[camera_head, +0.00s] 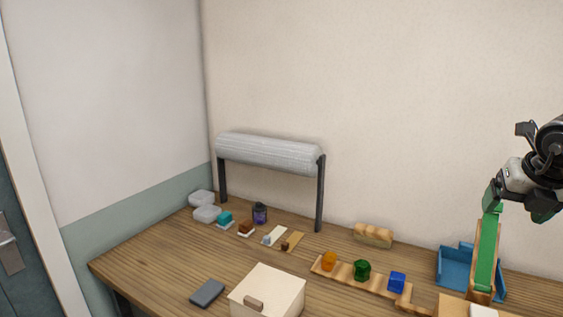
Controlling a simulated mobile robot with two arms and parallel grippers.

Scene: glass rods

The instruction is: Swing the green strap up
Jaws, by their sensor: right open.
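The green strap (486,255) stands up, leaning slightly, along a tan wooden strip at the right of the head view, by a blue tray (453,268). My right gripper (518,206) is above and to the right of the strap's top end. My left gripper is not in view.
A wooden rack (345,274) with orange, green and blue pieces lies left of the tray. A pale box (266,292) and a dark grey block (207,293) are at the front. A grey roll on a dark stand (268,153) stands behind. The left tabletop (150,262) is clear.

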